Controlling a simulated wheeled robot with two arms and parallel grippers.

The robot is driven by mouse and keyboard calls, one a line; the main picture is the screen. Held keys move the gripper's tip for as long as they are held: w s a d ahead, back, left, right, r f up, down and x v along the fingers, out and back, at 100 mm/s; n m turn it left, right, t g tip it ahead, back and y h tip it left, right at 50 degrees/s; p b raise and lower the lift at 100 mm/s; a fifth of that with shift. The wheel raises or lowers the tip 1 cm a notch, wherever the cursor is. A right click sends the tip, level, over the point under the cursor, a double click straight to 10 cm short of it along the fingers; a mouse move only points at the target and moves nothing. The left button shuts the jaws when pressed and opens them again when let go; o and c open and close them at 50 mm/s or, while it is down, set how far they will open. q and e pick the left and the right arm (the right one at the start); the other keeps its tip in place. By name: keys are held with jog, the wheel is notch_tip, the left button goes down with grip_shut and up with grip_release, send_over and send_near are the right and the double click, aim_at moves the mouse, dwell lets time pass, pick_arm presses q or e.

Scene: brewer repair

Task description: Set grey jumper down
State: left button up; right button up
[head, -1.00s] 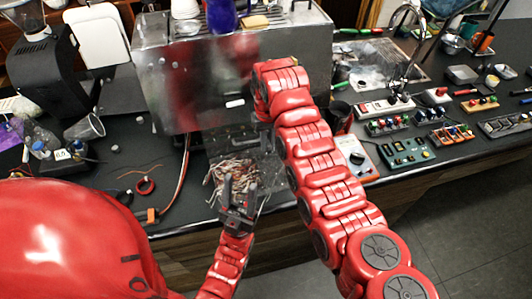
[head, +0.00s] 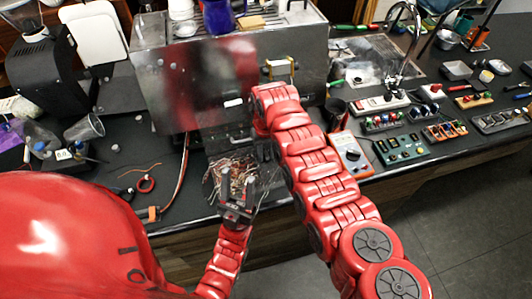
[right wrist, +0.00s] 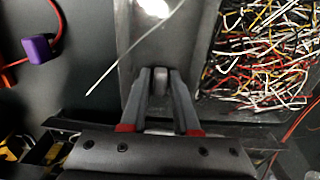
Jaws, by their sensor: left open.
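In the right wrist view my right gripper (right wrist: 160,88) has its fingertips close together on a small grey rounded piece (right wrist: 161,82), which looks like part of the grey jumper. A thin pale wire (right wrist: 135,48) runs diagonally past the fingertips; I cannot tell whether it joins the held piece. Below the tips is a grey metal surface (right wrist: 131,30). In the head view my right gripper is hidden behind its own red arm, at the front of the steel brewer (head: 190,85). My left gripper (head: 238,198) is open and empty, just in front of the wire pile.
A tray of tangled wires (right wrist: 260,60) lies right of the right gripper; the pile (head: 232,172) also shows in the head view. A purple connector (right wrist: 41,48) on a red cable is at left. A multimeter (head: 350,155) and several circuit boards (head: 402,148) stand right of the arm.

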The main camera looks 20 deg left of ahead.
aim_at(266, 154)
jog(key=shift+o, duration=1)
jog(key=shift+r, duration=0.25)
jog(key=shift+w+r, duration=0.1)
notch_tip(266, 154, up, 12)
jog(key=b, duration=0.3)
jog(key=shift+f, duration=0.2)
